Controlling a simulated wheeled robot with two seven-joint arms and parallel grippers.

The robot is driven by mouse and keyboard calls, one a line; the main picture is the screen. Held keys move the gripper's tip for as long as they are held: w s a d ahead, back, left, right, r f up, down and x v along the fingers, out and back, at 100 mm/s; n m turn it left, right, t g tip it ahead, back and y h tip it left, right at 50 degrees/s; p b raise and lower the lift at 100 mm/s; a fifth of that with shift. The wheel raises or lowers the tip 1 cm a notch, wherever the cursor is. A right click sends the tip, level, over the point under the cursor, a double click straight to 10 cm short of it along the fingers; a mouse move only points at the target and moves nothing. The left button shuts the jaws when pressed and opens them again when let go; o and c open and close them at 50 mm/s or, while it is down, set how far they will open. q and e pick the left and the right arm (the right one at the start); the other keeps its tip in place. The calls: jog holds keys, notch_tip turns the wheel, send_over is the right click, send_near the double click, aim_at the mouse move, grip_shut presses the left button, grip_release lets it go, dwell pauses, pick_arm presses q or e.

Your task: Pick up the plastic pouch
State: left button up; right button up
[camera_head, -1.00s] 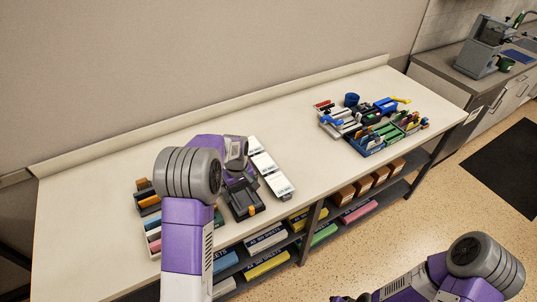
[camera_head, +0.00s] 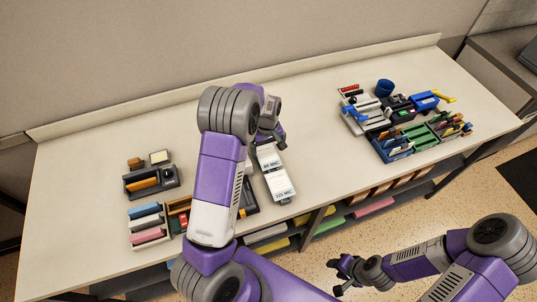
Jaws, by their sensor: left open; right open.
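I cannot make out a plastic pouch for certain; it may be hidden behind my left arm or too small to tell. My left gripper (camera_head: 276,138) is open, over the table just behind a row of white labelled boxes (camera_head: 278,184). Its forearm hides part of the tabletop, and I cannot see anything between its fingers. My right gripper (camera_head: 343,272) is open and empty, low in front of the table, above the floor.
On the table (camera_head: 320,130), a dark tray (camera_head: 165,190) and a divided organizer (camera_head: 136,239) stand at left. A blue cup (camera_head: 384,88), a blue bin (camera_head: 389,152) and a green bin (camera_head: 419,136) stand at right. The back middle is clear.

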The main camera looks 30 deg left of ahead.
aim_at(268, 156)
pick_arm(q)
jog(key=shift+f, duration=1.75)
jog(key=shift+w, duration=0.1)
jog(key=c, duration=0.8)
